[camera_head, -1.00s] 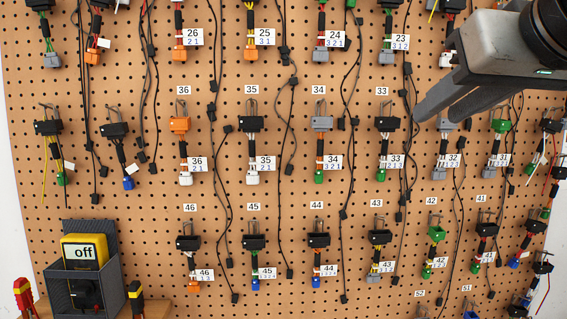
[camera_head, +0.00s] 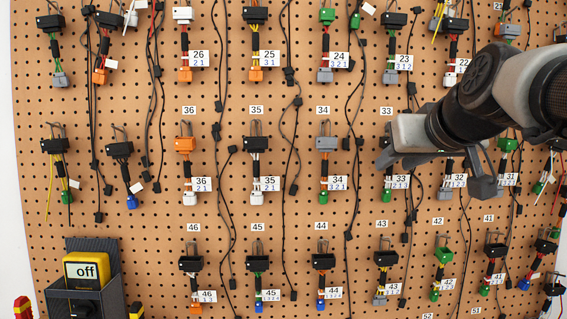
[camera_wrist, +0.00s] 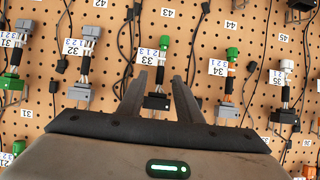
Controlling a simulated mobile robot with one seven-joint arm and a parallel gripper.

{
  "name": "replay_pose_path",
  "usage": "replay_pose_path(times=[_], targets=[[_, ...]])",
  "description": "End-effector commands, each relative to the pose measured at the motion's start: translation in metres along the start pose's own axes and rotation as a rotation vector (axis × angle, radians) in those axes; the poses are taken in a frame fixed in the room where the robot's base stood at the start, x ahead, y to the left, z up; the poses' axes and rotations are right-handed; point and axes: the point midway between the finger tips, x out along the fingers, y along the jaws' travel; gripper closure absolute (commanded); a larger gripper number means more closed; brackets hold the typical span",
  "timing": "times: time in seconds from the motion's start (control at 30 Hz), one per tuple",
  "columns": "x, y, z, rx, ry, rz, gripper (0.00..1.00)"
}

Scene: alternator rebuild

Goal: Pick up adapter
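The task does not say which adapter is meant. In the wrist view my gripper (camera_wrist: 157,92) is open. Its two dark fingers stand either side of the adapter labelled 33 (camera_wrist: 159,78), which has a black connector on its hook and a green end. I see no contact; the depth gap is unclear. In the head view my gripper (camera_head: 433,172) is in front of the board at the right. It hides much of adapter 33, whose green lower end (camera_head: 386,196) shows below. Adapter 34 (camera_head: 326,145), with a grey top and green end, hangs to its left.
The pegboard (camera_head: 290,210) carries rows of numbered hanging adapters and long black cables. Adapter 32 (camera_wrist: 80,92) and adapter 34 (camera_wrist: 228,108) flank the fingers in the wrist view. A yellow meter reading "off" (camera_head: 86,268) sits in a dark holder at lower left.

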Motion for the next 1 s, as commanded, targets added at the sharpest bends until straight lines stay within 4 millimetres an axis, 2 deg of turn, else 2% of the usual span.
replay_pose_path(times=[0.1,0.37,0.5,0.57,1.0], targets=[[0.0117,0.0005,0.0002,0.000,-0.001,0.001,0.68],[0.0137,0.0006,-0.0004,0.001,0.002,0.001,0.68],[0.0136,0.0005,-0.0003,0.001,0.001,0.001,0.92],[0.0136,0.0005,-0.0003,0.001,0.001,0.001,1.00],[0.0110,0.0005,-0.0065,0.000,0.003,0.001,1.00]])
